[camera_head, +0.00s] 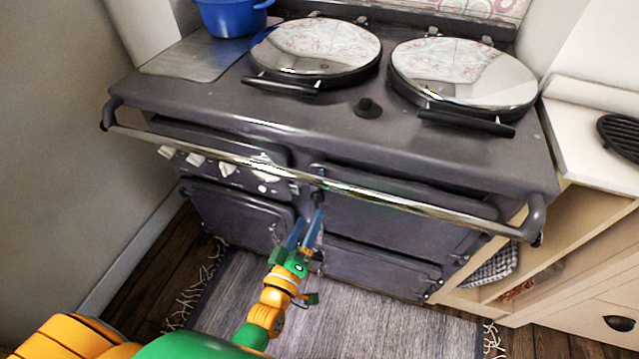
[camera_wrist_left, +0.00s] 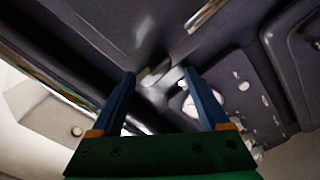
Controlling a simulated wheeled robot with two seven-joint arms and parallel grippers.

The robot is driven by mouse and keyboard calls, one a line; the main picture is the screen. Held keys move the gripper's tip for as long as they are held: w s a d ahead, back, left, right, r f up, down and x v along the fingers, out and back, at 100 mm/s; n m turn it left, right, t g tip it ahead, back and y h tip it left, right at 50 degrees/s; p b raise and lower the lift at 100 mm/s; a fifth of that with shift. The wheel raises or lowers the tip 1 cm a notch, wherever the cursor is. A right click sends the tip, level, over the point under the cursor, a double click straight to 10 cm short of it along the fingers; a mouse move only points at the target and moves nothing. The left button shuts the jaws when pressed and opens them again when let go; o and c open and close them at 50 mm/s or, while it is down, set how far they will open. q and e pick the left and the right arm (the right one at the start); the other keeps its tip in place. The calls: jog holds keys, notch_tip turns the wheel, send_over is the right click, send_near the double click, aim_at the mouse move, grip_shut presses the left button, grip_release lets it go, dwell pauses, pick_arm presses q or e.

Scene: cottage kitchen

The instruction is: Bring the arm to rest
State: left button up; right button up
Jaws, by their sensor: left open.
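My left arm (camera_head: 268,312) is orange and green and reaches up from the bottom of the head view. Its gripper (camera_head: 308,226) has two blue fingers that stand apart with nothing between them. The fingers are in front of the oven doors, below the chrome rail. In the left wrist view the same open gripper (camera_wrist_left: 160,82) points at the dark stove front (camera_wrist_left: 112,30), with a control panel (camera_wrist_left: 240,90) at the right. I cannot tell whether the fingertips touch the stove. My right gripper is not in view.
The dark range stove (camera_head: 400,135) carries two round chrome lids (camera_head: 318,46) and a blue pot (camera_head: 232,18). A chrome rail (camera_head: 370,192) runs across its front. A grey rug (camera_head: 350,310) lies on the floor before it. A wooden cabinet (camera_head: 590,255) stands at the right, a wall at the left.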

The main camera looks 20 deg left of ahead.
pick_arm(q)
jog(key=shift+f, duration=0.1)
jog(key=s+f+m+g+p, duration=0.7)
jog(key=s+f+g, duration=0.4)
jog(key=s+f, duration=0.65)
jog(key=s+a+f+m+g, duration=0.2)
jog(key=s+g, duration=0.1)
jog(key=s, duration=0.4)
jog(key=s+a+f+m+g, duration=0.3)
jog(key=s, duration=0.5)
jog(key=shift+y, duration=0.3)
